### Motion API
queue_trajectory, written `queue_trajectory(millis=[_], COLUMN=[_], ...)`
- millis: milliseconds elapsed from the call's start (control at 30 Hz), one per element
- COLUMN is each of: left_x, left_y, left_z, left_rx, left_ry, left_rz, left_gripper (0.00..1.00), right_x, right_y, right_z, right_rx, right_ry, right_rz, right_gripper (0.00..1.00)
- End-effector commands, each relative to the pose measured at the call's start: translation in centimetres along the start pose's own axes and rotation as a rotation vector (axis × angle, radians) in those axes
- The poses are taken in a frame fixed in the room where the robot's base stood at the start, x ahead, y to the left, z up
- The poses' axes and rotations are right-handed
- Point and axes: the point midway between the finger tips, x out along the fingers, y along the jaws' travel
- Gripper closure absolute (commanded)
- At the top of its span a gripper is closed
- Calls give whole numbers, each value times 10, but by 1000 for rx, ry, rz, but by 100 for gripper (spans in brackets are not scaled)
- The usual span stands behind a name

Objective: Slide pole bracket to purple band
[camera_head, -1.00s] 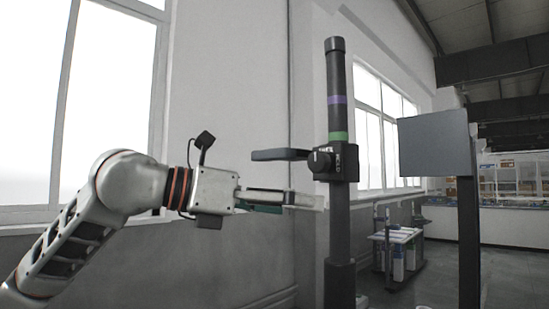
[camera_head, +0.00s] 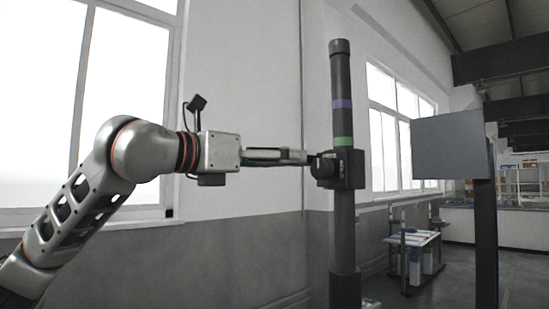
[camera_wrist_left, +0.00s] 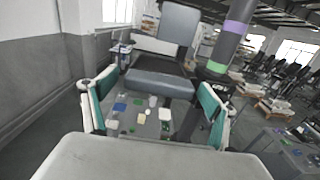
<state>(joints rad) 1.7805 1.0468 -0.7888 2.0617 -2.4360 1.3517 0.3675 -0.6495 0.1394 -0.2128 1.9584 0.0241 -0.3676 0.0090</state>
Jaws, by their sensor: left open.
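A dark upright pole (camera_head: 342,220) carries a purple band (camera_head: 342,104), which also shows in the left wrist view (camera_wrist_left: 235,27). A green band (camera_head: 343,141) lies below it. The black pole bracket (camera_head: 347,170) sits just under the green band, clearly below the purple one. My left gripper (camera_head: 292,156) is level with the bracket's handle, left of the pole. In the left wrist view its fingers are open, one on each side of the dark handle (camera_wrist_left: 160,84). I cannot tell whether they touch it. My right gripper is out of view.
A grey panel on a post (camera_head: 448,146) stands right of the pole. A small cart (camera_head: 414,240) is behind it. A wall with windows (camera_head: 125,100) runs behind my left arm. The pole above the bracket is clear.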

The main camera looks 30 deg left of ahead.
Motion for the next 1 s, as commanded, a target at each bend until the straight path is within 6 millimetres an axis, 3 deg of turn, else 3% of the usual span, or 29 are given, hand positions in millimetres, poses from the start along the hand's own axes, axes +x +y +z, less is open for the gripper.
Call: queue_trajectory(millis=[333, 567, 767, 1000], left_x=[6, 6, 5, 3], left_y=[0, 0, 0, 0], left_z=[0, 0, 6, 48], left_rx=[0, 0, 0, -1], left_ry=[0, 0, -2, -11], left_rz=[1, 1, 1, 2], left_gripper=[14, 70, 69, 69], right_x=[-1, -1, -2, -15], right_y=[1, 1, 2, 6], right_z=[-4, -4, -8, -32], right_rx=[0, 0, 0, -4], right_ry=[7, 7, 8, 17], right_rz=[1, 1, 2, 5], right_gripper=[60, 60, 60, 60])
